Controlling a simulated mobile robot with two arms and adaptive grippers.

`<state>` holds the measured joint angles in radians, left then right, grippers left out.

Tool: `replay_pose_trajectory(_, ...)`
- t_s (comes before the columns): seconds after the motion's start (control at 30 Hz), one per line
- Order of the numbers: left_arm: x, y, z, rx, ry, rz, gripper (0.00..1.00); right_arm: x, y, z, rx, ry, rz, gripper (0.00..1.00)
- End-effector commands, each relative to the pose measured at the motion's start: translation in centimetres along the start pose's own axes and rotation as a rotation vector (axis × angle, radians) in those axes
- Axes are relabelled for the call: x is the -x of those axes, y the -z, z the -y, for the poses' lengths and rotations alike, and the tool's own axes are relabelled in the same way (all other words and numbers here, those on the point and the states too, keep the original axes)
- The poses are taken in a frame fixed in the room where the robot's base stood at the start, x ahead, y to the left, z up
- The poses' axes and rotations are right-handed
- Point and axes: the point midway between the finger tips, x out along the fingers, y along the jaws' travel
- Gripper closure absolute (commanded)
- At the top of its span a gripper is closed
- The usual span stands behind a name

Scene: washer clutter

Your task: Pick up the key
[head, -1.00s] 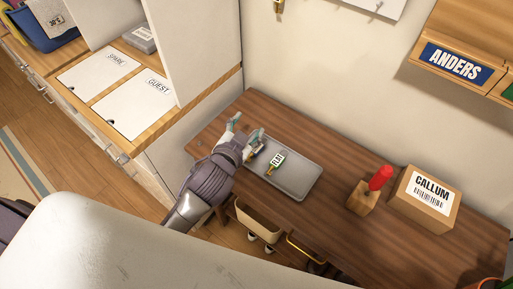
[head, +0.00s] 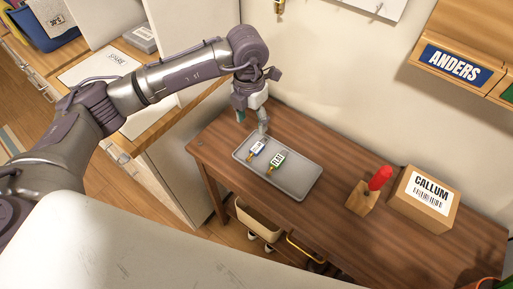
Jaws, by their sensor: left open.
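Two tagged keys lie on a grey tray (head: 302,183) on the brown wooden table. One key (head: 256,148) has a blue tag with a white label too small to read. The other key (head: 276,161) has a green tag whose label seems to read FLAT. My left gripper (head: 252,122) is open and empty. It points down over the table near the tray's upper-left corner, beside the blue-tagged key and apart from both keys. My right gripper is not in view.
A red-handled tool on a wooden block (head: 363,198) and a CALLUM box (head: 424,198) stand to the right on the table (head: 330,165). An ANDERS shelf (head: 455,63) hangs on the wall. A white cabinet (head: 215,150) stands at left.

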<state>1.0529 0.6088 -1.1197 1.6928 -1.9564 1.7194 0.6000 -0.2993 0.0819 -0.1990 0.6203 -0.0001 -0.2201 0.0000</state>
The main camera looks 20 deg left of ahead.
Motion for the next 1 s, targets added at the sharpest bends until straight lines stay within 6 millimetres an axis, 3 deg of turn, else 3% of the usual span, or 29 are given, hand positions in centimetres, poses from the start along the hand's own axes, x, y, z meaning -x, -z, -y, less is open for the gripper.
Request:
replay_pose_trajectory(0.1,-1.0,0.2,-0.9,0.012,-0.036,-0.015,0.4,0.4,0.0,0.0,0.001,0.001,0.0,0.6)
replay_pose_trajectory(0.4,-6.7,0.3,-0.8,0.008,-0.031,-0.014,0.4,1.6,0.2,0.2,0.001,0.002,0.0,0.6)
replay_pose_trajectory(0.67,-8.7,0.3,-0.8,0.007,-0.03,-0.012,0.4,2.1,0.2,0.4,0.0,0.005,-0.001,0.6)
replay_pose_trajectory(0.83,-10.9,0.7,-0.1,0.006,-0.029,-0.014,0.4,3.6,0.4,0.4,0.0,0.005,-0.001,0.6)
replay_pose_trajectory(1.0,-13.1,0.7,-0.2,0.007,-0.029,-0.011,0.4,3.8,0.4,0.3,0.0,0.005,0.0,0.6)
